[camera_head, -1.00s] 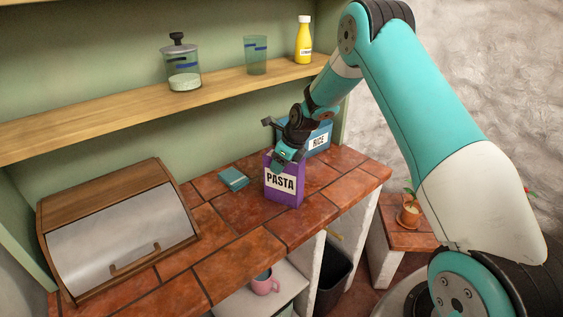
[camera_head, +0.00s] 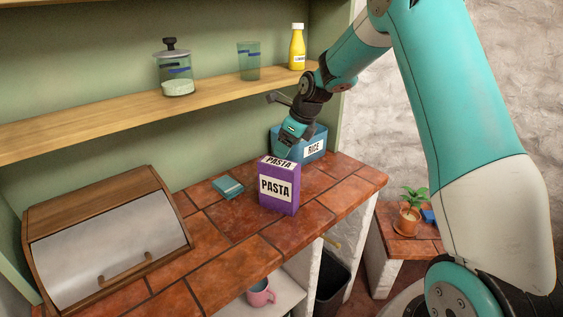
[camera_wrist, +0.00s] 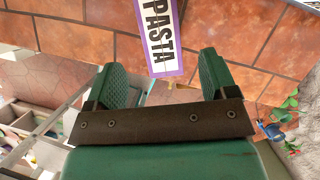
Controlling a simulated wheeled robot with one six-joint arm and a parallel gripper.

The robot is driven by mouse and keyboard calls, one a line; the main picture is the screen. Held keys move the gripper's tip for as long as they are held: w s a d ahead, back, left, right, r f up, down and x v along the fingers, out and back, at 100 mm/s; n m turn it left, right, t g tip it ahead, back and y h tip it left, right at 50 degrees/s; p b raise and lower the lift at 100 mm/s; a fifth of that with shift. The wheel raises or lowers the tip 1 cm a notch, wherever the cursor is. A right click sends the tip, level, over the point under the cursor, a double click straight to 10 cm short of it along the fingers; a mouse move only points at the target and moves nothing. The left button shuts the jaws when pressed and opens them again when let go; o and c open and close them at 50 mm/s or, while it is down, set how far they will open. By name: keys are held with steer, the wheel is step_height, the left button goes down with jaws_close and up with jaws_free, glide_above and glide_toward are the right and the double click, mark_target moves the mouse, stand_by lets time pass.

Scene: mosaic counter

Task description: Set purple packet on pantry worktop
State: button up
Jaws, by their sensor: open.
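The purple packet (camera_head: 279,188), labelled PASTA, stands upright on the red-tiled pantry worktop (camera_head: 235,215). Its top face and front show clear of the fingers. My gripper (camera_head: 287,146) is just above and behind the packet in the head view, apart from it. In the wrist view my gripper (camera_wrist: 165,82) is open with nothing between its two green fingers. The packet (camera_wrist: 158,38) shows beyond the fingertips there, at the top of the picture.
A blue RICE box (camera_head: 313,147) stands behind the packet, close to my gripper. A teal item (camera_head: 228,187) lies to the left, and a wooden bread bin (camera_head: 105,240) fills the worktop's left end. The shelf (camera_head: 120,122) holds a jar, a glass and a yellow bottle.

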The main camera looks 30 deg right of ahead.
steer(key=shift+v, duration=0.9)
steer(key=s+a+r+n+g+y, duration=0.1)
steer(key=s+a+r+n, duration=0.3)
steer(key=s+a+n, duration=0.3)
steer(key=s+a+r+n, duration=0.3)
steer(key=s+a+n, duration=0.3)
steer(key=a+n, duration=0.2)
steer(key=s+a+n+g, duration=0.1)
steer(key=s+a+n, duration=0.2)
steer(key=s+n, duration=0.7)
steer(key=s+a+r+n+g, duration=0.1)
steer(key=s+a+n, duration=0.3)
steer(key=s+n, duration=0.7)
steer(key=shift+s+a+r+g+y, duration=0.3)
steer(key=shift+s+y, duration=0.1)
steer(key=shift+s, duration=0.15)
